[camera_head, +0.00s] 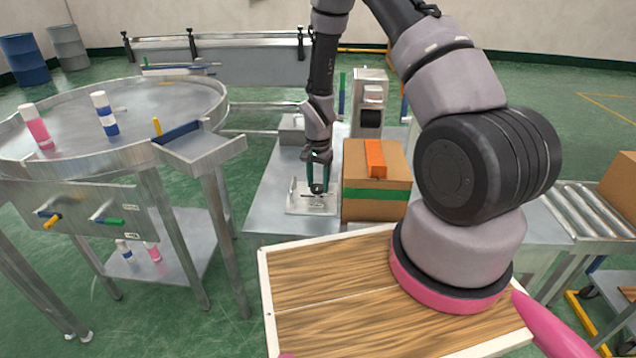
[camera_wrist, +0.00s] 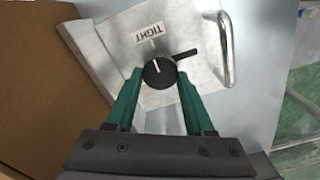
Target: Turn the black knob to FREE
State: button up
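The black knob (camera_wrist: 160,73) is round with a white pointer line and sits on a grey metal plate (camera_wrist: 205,72). In the wrist view its white line points up, toward the label reading TIGHT (camera_wrist: 152,29). A short black lever sticks out to the knob's right. No FREE label is visible; part of the plate is hidden by my gripper. My gripper (camera_wrist: 158,82) has green fingers, one on each side of the knob, apart from each other. I cannot tell whether they touch it. In the head view my gripper (camera_head: 319,186) points down over the knob and plate.
A metal handle (camera_wrist: 227,48) stands on the plate right of the knob. A cardboard box (camera_head: 376,205) with an orange block (camera_head: 375,158) stands close to the right of my gripper. A round steel table (camera_head: 70,115) with bottles is at left. A wooden board (camera_head: 330,300) is in front.

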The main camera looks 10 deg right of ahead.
grip_shut()
jog(key=shift+n, duration=0.3)
jog(key=n, duration=0.3)
jog(key=shift+n, duration=0.3)
jog(key=n, duration=0.3)
jog(key=shift+a+n, duration=0.15)
jog(key=shift+n, duration=0.15)
jog(key=n, duration=1)
jog(key=shift+a, duration=0.1)
jog(key=o, duration=0.9)
grip_release()
